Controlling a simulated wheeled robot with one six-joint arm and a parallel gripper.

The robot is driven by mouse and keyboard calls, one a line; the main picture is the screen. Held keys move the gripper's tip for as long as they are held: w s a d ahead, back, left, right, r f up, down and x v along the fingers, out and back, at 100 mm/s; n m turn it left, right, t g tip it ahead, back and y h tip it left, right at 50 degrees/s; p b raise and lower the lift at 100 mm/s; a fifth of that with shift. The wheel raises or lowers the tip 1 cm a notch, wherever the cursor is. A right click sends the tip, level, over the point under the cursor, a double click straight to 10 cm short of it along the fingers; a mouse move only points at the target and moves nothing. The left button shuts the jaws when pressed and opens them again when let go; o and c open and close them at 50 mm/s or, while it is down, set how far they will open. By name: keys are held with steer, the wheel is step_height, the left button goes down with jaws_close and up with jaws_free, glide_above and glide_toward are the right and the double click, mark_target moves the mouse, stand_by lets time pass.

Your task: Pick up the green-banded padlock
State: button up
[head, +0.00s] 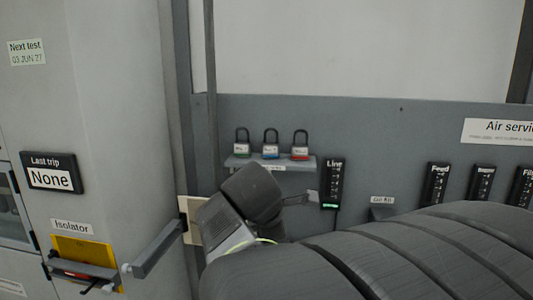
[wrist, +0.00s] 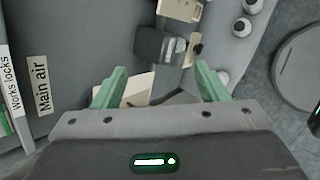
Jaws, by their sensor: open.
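The green-banded padlock (head: 242,148) stands upright at the left end of a small grey shelf (head: 234,162) on the back panel, in the head view. A blue-banded padlock (head: 271,150) and a red-banded padlock (head: 300,151) stand to its right. Their dark shackles point up. My gripper (wrist: 160,84) is open in the wrist view, its two pale green fingers wide apart. No padlock can be made out between them. In the head view my dark arm is below the shelf, and the fingers cannot be made out there.
In the wrist view a "Works locks" label (wrist: 12,85) and a "Main air" label (wrist: 42,86) are at the left; a dark block (wrist: 158,45) lies beyond the fingers. In the head view a grey cabinet (head: 110,130) with a yellow-backed isolator (head: 82,250) stands left. A "Line" unit (head: 333,185) hangs right of the shelf.

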steer(key=w+a+r+n+t, duration=0.2)
steer(key=w+a+r+n, duration=0.3)
steer(key=r+n, duration=0.15)
steer(key=n+t+b, duration=0.1)
steer(key=n+t, duration=0.3)
steer(key=n, duration=0.4)
glide_toward(241, 146)
steer(key=shift+y, duration=0.4)
steer(key=x, duration=1.2)
steer(key=shift+w+d+f+p, duration=0.1)
steer(key=shift+d+f+p, duration=0.1)
steer(key=shift+d+p, duration=0.2)
steer(key=c, duration=1.1)
steer(key=shift+c, duration=0.3)
steer(key=shift+r, duration=0.15)
